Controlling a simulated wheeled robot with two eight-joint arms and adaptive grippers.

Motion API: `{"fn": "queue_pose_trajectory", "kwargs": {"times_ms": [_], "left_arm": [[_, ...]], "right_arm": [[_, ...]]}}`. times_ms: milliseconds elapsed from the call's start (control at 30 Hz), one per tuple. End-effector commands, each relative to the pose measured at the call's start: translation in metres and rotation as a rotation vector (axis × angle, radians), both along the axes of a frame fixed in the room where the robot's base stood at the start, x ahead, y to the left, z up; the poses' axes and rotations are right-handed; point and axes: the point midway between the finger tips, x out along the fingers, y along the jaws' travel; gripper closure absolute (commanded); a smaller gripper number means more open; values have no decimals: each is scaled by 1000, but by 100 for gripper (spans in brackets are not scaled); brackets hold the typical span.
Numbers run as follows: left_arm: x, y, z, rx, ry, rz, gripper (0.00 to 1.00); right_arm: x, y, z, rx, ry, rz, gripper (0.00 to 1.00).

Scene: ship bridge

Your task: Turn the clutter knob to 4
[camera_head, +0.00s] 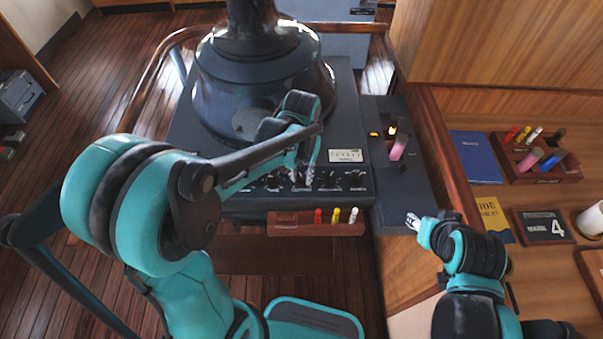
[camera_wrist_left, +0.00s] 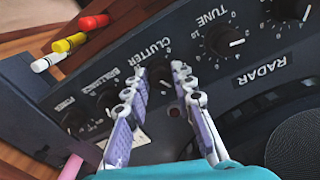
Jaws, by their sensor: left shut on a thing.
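The radar panel (camera_head: 262,200) faces me below the dark dome, with a row of black knobs. In the left wrist view, the black clutter knob (camera_wrist_left: 158,77) sits under the "CLUTTER" label, between the tips of my left gripper (camera_wrist_left: 160,82). That gripper (camera_head: 303,182) is shut on the knob from above; its fingers partly cover the knob and its scale, so I cannot read its setting. My right gripper (camera_head: 413,221) is over the right side console's front edge, away from the knobs; its fingers are too small to judge.
The tune knob (camera_wrist_left: 223,41) and brilliance knob (camera_wrist_left: 109,96) flank the clutter knob closely. A pen rack (camera_head: 290,223) with red, yellow and white markers is below the panel.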

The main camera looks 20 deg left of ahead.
Motion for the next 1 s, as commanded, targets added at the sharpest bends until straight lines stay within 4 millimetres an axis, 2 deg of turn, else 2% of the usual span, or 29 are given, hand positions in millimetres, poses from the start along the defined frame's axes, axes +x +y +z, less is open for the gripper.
{"fn": "queue_pose_trajectory", "kwargs": {"times_ms": [300, 333, 400, 767, 867, 1000], "left_arm": [[1, 0, 0, 0, -2, -1, 100], [1, 0, 0, 0, -2, -1, 73], [1, 0, 0, 0, -2, 0, 54], [0, 0, 3, 0, -1, 0, 54], [0, 0, 14, 0, -1, 0, 54], [0, 0, 42, 0, -1, 0, 54]], "right_arm": [[0, 0, 0, 0, 0, 0, 60], [0, 0, 0, 0, 0, 0, 60], [0, 0, 0, 0, 0, 0, 60], [0, 0, 0, 0, 0, 0, 60], [0, 0, 0, 0, 0, 0, 60], [0, 0, 0, 0, 0, 0, 60]]}}
